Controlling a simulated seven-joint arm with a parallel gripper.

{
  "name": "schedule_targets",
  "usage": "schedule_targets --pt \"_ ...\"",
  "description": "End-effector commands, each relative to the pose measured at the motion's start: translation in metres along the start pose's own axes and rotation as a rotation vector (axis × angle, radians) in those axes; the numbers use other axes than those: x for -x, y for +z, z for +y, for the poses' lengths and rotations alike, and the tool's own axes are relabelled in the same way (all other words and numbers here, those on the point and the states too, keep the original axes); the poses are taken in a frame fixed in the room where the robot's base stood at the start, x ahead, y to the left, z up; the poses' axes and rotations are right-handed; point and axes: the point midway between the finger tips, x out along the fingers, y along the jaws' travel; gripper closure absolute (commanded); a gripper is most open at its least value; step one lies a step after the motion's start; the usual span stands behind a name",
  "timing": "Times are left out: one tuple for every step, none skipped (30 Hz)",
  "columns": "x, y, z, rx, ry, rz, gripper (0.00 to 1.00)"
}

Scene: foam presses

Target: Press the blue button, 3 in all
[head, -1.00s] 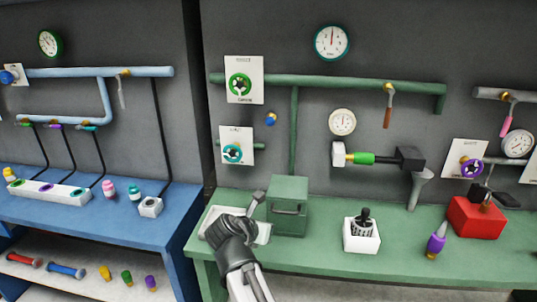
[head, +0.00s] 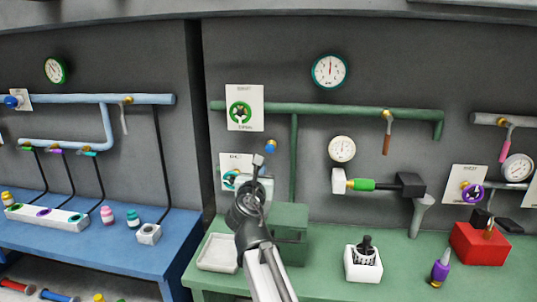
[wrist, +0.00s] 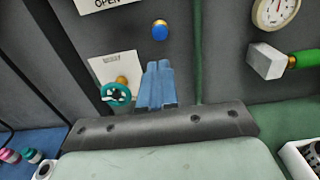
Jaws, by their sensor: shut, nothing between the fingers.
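The blue button (head: 270,146) has a gold-coloured collar and sticks out from the dark wall above the green bench. In the wrist view the blue button (wrist: 160,32) is just above my fingertips, with a gap of wall between. My gripper (head: 258,160) is raised in front of the wall, a little below and left of the button in the head view. Its fingers are together and empty in the wrist view (wrist: 159,66). I see no contact with the button.
A teal valve wheel (wrist: 116,94) on a white card is left of my fingers. A green valve (head: 240,113) is above it, and a green pipe (head: 320,108) runs over the button. A green box (head: 290,220) and a white tray (head: 216,254) stand on the bench below.

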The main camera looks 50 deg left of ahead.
Motion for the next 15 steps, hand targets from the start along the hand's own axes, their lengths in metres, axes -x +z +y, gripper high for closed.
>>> schedule_targets --pt "0.000 0.000 0.000 0.000 0.000 0.001 1.00" --pt "0.000 0.000 0.000 0.000 0.000 0.001 1.00" --pt "0.000 0.000 0.000 0.000 0.000 0.001 1.00" --pt "0.000 0.000 0.000 0.000 -0.001 0.001 1.00" --pt "-0.001 0.000 0.000 0.000 -0.001 0.001 1.00" --pt "-0.002 0.000 0.000 0.000 -0.001 0.001 1.00" --pt "-0.003 0.000 0.000 0.000 -0.001 0.001 1.00" --pt "-0.004 0.000 0.000 0.000 -0.001 0.002 1.00" --pt "-0.006 0.000 0.000 0.000 -0.001 0.002 1.00" --pt "-0.008 0.000 0.001 0.000 -0.001 0.002 1.00" --pt "-0.011 0.000 0.001 0.000 -0.001 0.002 1.00" --pt "-0.014 0.000 0.001 -0.001 -0.001 0.002 1.00" --pt "-0.018 0.000 0.001 -0.001 -0.002 0.002 1.00" --pt "-0.021 0.000 0.001 -0.001 -0.002 0.002 1.00" --pt "-0.026 0.000 0.001 -0.001 -0.002 0.002 1.00"
